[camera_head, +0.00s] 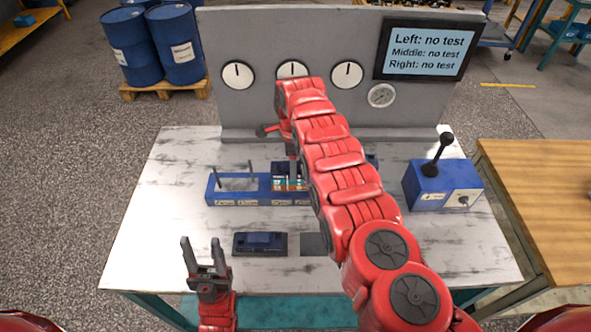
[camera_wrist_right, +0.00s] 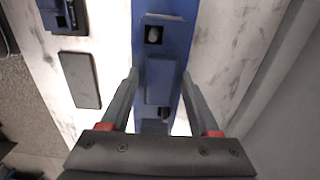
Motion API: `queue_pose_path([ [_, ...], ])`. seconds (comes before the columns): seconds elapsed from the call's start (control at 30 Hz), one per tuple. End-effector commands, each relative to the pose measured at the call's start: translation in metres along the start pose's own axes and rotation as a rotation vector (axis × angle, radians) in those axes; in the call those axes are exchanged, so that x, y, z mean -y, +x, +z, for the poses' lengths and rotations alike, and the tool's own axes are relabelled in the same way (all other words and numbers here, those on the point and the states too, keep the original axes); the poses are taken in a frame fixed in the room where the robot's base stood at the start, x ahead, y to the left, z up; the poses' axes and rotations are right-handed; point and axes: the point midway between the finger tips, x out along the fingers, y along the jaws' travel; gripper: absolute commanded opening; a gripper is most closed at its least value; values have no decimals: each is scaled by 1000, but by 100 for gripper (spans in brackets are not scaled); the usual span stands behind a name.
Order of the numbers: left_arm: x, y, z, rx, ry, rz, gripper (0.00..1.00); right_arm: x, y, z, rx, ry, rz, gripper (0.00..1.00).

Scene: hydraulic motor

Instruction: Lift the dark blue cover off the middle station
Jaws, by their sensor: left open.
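The blue station bar (camera_head: 236,197) lies across the middle of the table; my right arm hides its right part. A dark blue cover (camera_head: 284,168) shows at the middle station, above a block with orange and teal stripes (camera_head: 288,185). In the right wrist view, a raised blue rectangular cover (camera_wrist_right: 160,82) lies between the fingers of my right gripper (camera_wrist_right: 160,74), with gaps on both sides. That gripper is open and hangs over the bar; its fingers are mostly hidden in the head view. My left gripper (camera_head: 204,246) is open and empty at the table's front left.
A dark tray with a dark blue part (camera_head: 260,242) lies in front of the bar, beside a flat grey plate (camera_head: 313,244). A blue lever box (camera_head: 440,187) stands at right. A grey panel (camera_head: 220,105) with dials and a screen (camera_head: 425,49) reading "no test" rises behind.

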Motion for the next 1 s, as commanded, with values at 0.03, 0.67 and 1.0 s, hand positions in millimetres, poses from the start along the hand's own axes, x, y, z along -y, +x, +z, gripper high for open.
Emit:
queue_pose_path([
  [0.03,0,0,0,0,0,0,50,0,0,0,0,0,0,43],
  [0.67,0,3,0,0,0,0,50,0,-3,0,0,0,-1,0],
  [1.0,1,22,-4,0,0,0,50,0,-25,1,1,-1,-3,0],
])
